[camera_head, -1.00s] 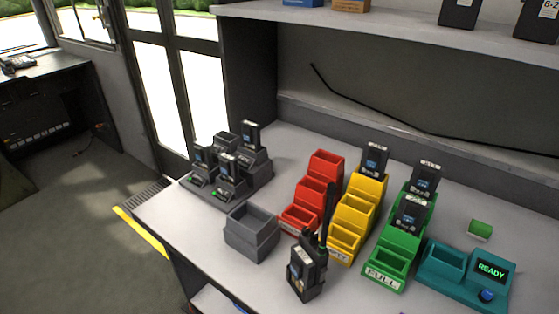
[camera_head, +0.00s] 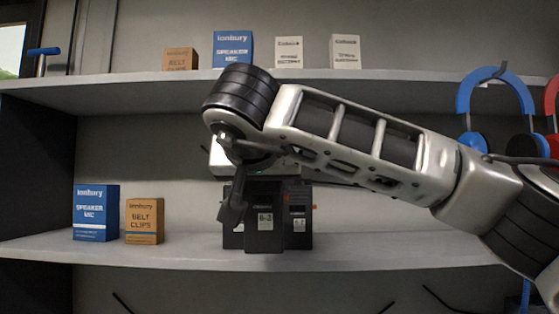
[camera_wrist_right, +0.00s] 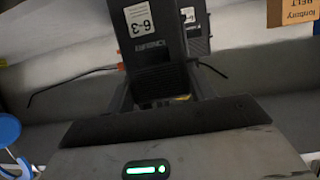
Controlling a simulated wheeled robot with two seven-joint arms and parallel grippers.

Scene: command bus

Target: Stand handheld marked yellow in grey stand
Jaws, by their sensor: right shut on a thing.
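A black handheld-like unit (camera_head: 265,220) with a white label reading 6-3 is at the front edge of the lower shelf. In the right wrist view this unit (camera_wrist_right: 152,45) is between my right gripper's fingers, with a small yellow spot near its lower end. My right gripper (camera_wrist_right: 160,88) is shut on it. In the head view the wrist partly hides my right gripper (camera_head: 258,185). A second black labelled unit (camera_head: 299,218) stands just behind to the right. The grey stand is not in view now. My left gripper is not in view.
A blue speaker mic box (camera_head: 96,213) and a brown belt clips box (camera_head: 145,221) stand on the lower shelf (camera_head: 400,250), left of the units. The upper shelf (camera_head: 130,85) holds several boxes. Blue headphones (camera_head: 495,100) hang at right.

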